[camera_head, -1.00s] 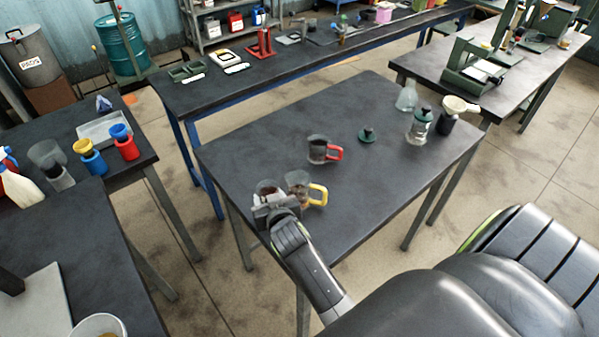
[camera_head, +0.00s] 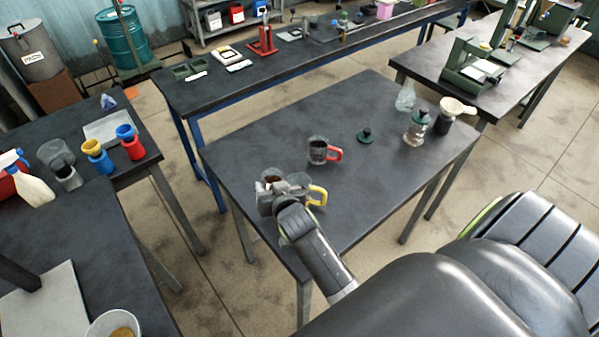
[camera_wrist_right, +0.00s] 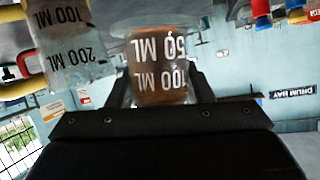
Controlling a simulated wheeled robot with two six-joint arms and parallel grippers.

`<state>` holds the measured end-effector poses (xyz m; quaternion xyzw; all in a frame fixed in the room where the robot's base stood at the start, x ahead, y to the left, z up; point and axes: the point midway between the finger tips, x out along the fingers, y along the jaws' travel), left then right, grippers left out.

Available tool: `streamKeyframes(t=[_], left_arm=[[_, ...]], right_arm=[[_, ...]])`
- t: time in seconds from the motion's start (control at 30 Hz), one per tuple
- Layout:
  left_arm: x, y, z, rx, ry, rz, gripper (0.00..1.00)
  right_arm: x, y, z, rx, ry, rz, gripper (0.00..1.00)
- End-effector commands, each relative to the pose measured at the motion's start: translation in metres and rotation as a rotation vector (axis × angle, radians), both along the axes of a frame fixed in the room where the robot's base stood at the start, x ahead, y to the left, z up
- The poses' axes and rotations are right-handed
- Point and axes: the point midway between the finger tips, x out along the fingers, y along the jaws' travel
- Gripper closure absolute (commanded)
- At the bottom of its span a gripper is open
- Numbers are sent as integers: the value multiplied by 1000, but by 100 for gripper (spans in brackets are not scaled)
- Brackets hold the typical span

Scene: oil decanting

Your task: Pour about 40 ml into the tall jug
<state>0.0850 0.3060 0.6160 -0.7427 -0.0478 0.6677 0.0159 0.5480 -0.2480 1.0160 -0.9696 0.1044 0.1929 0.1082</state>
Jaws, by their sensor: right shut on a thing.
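My right gripper (camera_head: 270,198) is shut on a small clear measuring jug (camera_head: 272,173) with brown liquid in it. The held jug fills the middle of the right wrist view (camera_wrist_right: 160,72), between the fingers, with 50 and 100 ml marks. A clear jug with a yellow handle (camera_head: 317,196) is close to its right; my gripper partly hides it, and I cannot tell whether they touch. A larger clear jug with 100 and 200 ml marks (camera_wrist_right: 70,45) shows at the left of the wrist view. A red-handled jug (camera_head: 318,152) with dark contents stands behind. My left gripper is out of view.
The table's right front area is clear.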

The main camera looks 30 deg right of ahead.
Motion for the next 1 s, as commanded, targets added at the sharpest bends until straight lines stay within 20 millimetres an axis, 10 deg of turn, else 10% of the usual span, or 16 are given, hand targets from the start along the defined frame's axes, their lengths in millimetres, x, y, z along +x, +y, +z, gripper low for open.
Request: streamKeyframes(t=[0.27,1.0], left_arm=[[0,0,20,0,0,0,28],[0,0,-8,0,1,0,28]], right_arm=[[-1,-12,27,171,-23,1,82],[-4,-34,43,576,-70,1,82]])
